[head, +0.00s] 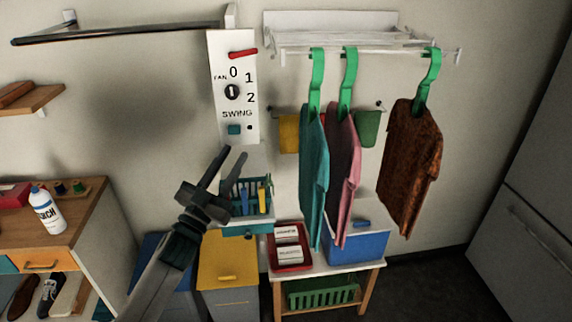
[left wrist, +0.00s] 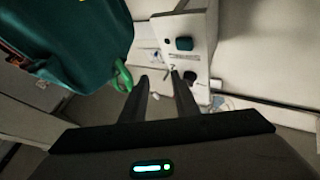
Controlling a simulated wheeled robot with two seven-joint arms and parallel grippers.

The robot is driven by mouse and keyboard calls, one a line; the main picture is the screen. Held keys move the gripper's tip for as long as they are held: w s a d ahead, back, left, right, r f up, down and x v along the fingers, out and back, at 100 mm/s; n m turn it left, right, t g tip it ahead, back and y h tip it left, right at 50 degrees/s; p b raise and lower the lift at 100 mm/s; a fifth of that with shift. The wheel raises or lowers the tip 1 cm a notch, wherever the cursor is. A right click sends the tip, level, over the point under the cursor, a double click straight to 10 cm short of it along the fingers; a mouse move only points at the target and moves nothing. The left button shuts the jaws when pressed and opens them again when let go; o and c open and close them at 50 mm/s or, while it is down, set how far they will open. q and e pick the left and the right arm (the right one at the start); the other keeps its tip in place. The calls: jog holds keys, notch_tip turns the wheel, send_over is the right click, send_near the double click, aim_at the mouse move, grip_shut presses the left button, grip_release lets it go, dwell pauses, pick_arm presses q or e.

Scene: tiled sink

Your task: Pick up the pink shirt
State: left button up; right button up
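The pink shirt (head: 342,140) hangs from a green hanger (head: 349,80) in the head view, between a teal shirt (head: 312,165) and a brown shirt (head: 410,165). The teal shirt partly covers its left side. My left gripper (head: 235,152) is open and empty, to the left of the shirts and in front of the control panel's lower end. In the left wrist view, my open gripper (left wrist: 160,77) has nothing between its fingers. Teal cloth (left wrist: 75,40) with a green hanger part (left wrist: 122,77) shows at upper left there. My right gripper is not in view.
A white wall rack (head: 350,40) carries the hangers. The fan panel (head: 233,85) is on the wall behind my left gripper. Below stand a teal basket (head: 245,205), a yellow-lidded bin (head: 227,262), a red tray (head: 290,262) and a blue box (head: 357,247).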

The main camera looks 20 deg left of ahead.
pick_arm(q)
jog(key=s+d+f+n+g+y+b, duration=0.1)
jog(key=s+f+g, duration=0.3)
jog(key=f, duration=1.5)
jog(key=s+d+f+n+g+y+b, duration=0.15)
jog(key=s+f+g, duration=0.3)
jog(key=f, duration=1.45)
jog(key=s+d+f+g+y+b, duration=0.1)
jog(key=s+d+f+g+b, duration=0.3)
jog(key=f, duration=1.5)
jog(key=s+d+f+g+h, duration=0.1)
jog(key=s+f+g, duration=0.2)
jog(key=s+f, duration=0.8)
jog(key=s+d+f+g, duration=0.2)
jog(key=s+f, duration=0.6)
jog(key=f, duration=0.4)
jog(key=s+d+f+g, duration=0.1)
jog(key=s+f, duration=0.2)
jog(key=s, duration=0.4)
jog(key=s+d+f+m+g+b, duration=0.1)
jog(key=s+f, duration=0.3)
jog(key=s, duration=0.4)
jog(key=s+d+f+g+b, duration=0.1)
jog(key=s+f+g, duration=0.1)
jog(key=s, duration=0.6)
jog(key=shift+d+f+g, duration=0.35)
jog(key=shift+d+f, duration=0.05)
jog(key=shift+f, duration=0.3)
jog(key=shift+s+h, duration=0.15)
jog(key=shift+h, duration=0.1)
